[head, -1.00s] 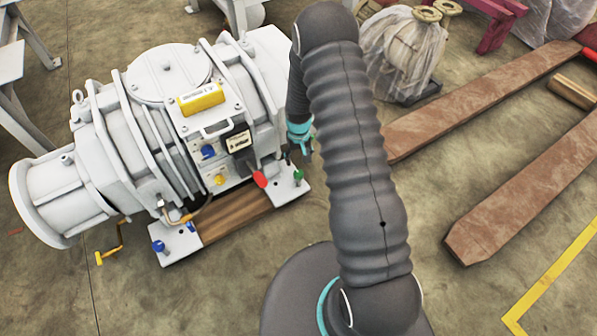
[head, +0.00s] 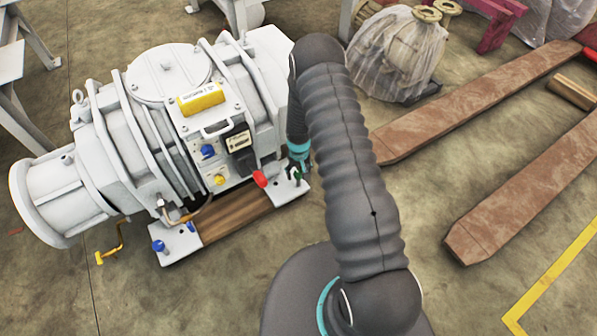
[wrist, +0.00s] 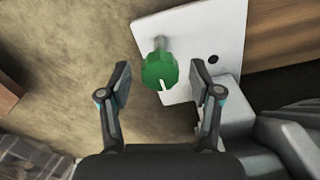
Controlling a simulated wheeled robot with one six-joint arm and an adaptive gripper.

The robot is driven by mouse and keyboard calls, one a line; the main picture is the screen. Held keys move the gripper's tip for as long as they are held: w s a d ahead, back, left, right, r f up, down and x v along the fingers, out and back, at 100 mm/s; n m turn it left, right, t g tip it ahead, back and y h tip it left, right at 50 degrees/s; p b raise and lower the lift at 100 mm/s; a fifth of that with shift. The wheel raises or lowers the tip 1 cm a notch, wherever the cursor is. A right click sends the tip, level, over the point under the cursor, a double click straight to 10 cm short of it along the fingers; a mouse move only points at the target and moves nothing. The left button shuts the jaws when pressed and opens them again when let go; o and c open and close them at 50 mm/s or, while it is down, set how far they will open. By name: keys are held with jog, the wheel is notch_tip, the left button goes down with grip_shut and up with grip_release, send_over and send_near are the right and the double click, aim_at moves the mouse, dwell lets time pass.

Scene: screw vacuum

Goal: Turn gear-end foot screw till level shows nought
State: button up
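A green foot screw (head: 298,175) stands on the right foot plate of the white vacuum pump (head: 107,137). In the wrist view its ribbed green knob (wrist: 159,70), with a white mark, shows between and slightly beyond my fingertips. My gripper (wrist: 160,84) is open with a finger on each side, apart from the knob. In the head view my gripper (head: 297,164) is beside the green screw and partly hides it. A blue foot screw (head: 158,246) stands on the left foot plate. A yellow level (head: 201,98) lies on the pump's top; its reading is too small to tell.
A red handle (head: 260,178) sticks out of the pump close to my gripper's left. A yellow crank (head: 111,248) is at the lower left. Brown beams (head: 480,100) and a wrapped part (head: 395,55) lie to the right.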

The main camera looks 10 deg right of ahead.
jog(key=c, duration=1)
jog(key=shift+o, duration=0.2)
jog(key=shift+f+m+b, duration=0.2)
jog(key=shift+m+b, duration=0.4)
jog(key=shift+b, duration=0.3)
jog(key=shift+r+m+b, duration=0.2)
jog(key=shift+m+b, duration=0.1)
jog(key=shift+m, duration=0.2)
jog(key=o, duration=1.1)
jog(key=shift+o, duration=0.2)
